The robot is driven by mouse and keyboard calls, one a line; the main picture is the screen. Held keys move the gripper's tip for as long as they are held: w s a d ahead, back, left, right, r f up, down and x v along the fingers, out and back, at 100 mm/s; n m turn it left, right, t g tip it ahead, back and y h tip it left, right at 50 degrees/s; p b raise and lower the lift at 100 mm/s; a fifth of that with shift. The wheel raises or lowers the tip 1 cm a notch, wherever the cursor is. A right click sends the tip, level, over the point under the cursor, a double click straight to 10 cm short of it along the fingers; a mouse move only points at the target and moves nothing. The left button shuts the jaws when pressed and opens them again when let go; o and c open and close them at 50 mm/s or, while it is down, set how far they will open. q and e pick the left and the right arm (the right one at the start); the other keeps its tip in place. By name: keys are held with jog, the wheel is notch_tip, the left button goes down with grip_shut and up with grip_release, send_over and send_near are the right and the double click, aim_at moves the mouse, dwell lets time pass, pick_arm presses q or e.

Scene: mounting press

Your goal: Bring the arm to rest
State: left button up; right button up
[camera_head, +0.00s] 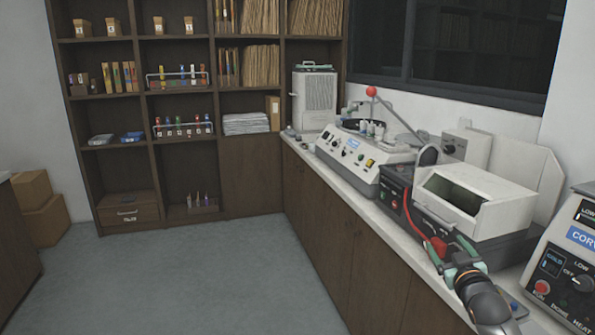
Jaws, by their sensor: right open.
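My right gripper (449,246) is at the lower right of the head view, at the end of my dark right arm. Its green-edged fingers stand apart, with nothing clearly seen between them. It is in front of the white-hooded machine (493,192), near the counter's front edge; whether it touches anything there cannot be told. A red curved part (411,208) shows just beyond the fingers. My left gripper is out of view.
The long counter (348,183) holds a press-like machine (357,158) with a red-ball lever (371,91), a white box unit (314,101) and a control unit (571,262) at right. Shelves (146,47) stand behind. The grey floor (190,285) is clear.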

jog(key=s+a+f+g+y, duration=0.1)
jog(key=s+a+f+g, duration=0.1)
jog(key=s+a+f, duration=0.65)
jog(key=s+a+f+g+y, duration=0.25)
jog(key=s+f, duration=0.65)
jog(key=f, duration=0.6)
jog(key=s+a+f+g, duration=0.1)
jog(key=s+a+f, duration=0.1)
jog(key=s, duration=0.5)
jog(key=s+a+f+g, duration=0.1)
jog(key=s+a+f, duration=0.2)
jog(key=s, duration=0.5)
jog(key=s+a+f+g, duration=0.1)
jog(key=s+f, duration=0.3)
jog(key=s, duration=0.4)
jog(key=shift+s+a+g+y, duration=0.2)
jog(key=shift+a+g+y, duration=0.15)
jog(key=shift+a, duration=0.5)
